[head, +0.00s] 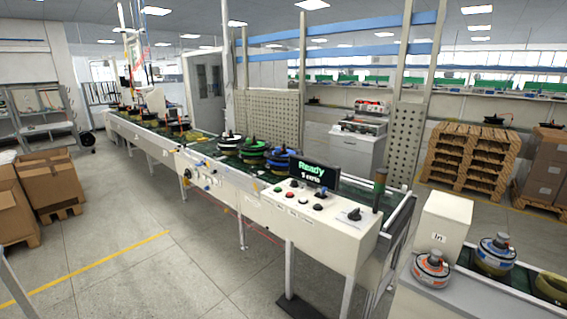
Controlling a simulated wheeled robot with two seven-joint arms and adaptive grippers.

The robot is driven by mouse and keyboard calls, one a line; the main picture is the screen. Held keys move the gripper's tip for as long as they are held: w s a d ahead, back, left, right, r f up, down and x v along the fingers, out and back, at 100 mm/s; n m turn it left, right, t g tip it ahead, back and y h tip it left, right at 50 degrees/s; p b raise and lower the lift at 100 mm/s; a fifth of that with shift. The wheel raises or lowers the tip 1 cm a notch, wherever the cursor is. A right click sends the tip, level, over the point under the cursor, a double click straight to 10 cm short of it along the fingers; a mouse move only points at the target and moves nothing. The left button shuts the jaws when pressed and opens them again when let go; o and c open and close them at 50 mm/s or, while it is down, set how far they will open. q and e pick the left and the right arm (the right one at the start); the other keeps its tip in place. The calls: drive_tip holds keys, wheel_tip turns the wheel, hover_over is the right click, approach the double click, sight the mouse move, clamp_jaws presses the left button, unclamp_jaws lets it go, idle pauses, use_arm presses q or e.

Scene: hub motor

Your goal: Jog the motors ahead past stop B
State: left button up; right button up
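A conveyor line (262,186) runs from the far left to the near middle in the head view. A white motor (230,143), a green motor (252,153) and a blue motor (279,160) sit close together on its belt, left of the display. Several more motors (175,127) stand farther up the belt. The display (313,173) reads "Ready" above a smaller line starting with 1. Which stop is B cannot be told. Neither gripper is in view.
At right, a bench holds a white box (441,225) marked "In", an orange motor (431,267) and a grey-blue motor (494,254). Cardboard boxes (45,184) stand at left. The floor before the line is clear.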

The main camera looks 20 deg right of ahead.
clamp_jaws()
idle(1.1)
